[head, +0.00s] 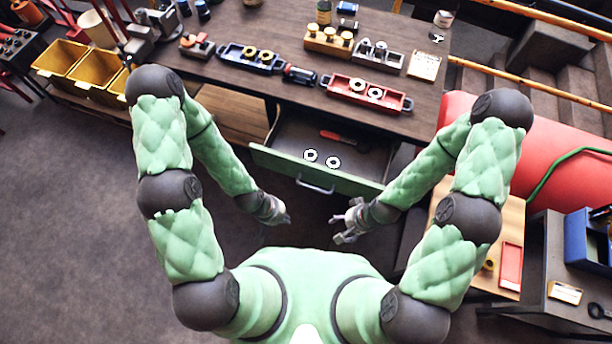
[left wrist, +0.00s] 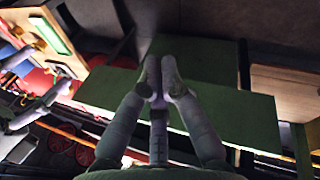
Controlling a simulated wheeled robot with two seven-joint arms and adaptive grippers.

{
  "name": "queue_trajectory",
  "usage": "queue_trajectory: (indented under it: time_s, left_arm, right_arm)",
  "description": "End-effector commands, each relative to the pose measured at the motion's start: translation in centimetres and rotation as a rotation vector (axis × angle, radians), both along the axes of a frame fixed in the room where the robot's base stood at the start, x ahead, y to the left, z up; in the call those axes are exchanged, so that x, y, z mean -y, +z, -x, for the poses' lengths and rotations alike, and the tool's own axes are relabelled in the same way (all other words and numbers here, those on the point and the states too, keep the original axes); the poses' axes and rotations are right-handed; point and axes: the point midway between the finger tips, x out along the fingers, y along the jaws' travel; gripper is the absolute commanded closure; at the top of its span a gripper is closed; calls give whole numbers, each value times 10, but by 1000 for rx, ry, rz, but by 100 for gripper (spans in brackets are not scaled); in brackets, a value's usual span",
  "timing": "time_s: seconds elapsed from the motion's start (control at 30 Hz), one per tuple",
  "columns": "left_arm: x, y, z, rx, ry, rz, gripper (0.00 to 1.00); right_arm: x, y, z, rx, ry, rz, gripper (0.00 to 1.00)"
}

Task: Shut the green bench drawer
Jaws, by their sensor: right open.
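The green bench drawer (head: 330,178) stands pulled out from under the wooden bench, its inside in view. Two pale rings (head: 322,159) and a red-handled tool (head: 338,136) lie in it. Its grey handle (head: 315,187) is on the front. My left gripper (head: 284,219) is in front of the drawer's left part, apart from the handle; its fingers look closed together and empty. In the left wrist view, the gripper (left wrist: 160,68) is seen against the green drawer front (left wrist: 240,115); contact cannot be told. My right gripper (head: 340,226) is open and empty, below and right of the handle.
The bench top (head: 290,25) carries a blue tray (head: 250,58), a red tray (head: 366,94) and other parts. Yellow bins (head: 98,72) stand at left. A red cylinder (head: 560,150) and a side table (head: 510,225) are at right. Floor at left is clear.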

Motion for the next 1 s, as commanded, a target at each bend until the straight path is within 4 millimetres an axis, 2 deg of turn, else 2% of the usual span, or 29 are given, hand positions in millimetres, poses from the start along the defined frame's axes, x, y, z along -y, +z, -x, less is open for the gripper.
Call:
queue_trajectory:
  time_s: [0.17, 0.3, 0.5, 0.73, 1.0]
  left_arm:
    - [-14, -47, -27, 240, -220, -17, 100]
    - [-26, -81, -54, 511, -453, -77, 100]
    - [-40, -115, -82, 888, -748, -246, 100]
    - [-56, -135, -97, 1269, -1017, -578, 100]
    - [-74, -136, -90, 1547, -1203, -1119, 100]
  right_arm:
    - [0, -34, 0, 0, 0, 0, 26]
    - [0, -62, 0, -1, 0, 0, 26]
    - [0, -99, 0, -1, 0, 0, 26]
    - [0, -142, 0, 0, 0, 0, 26]
    - [0, -188, 0, 0, 0, 0, 26]
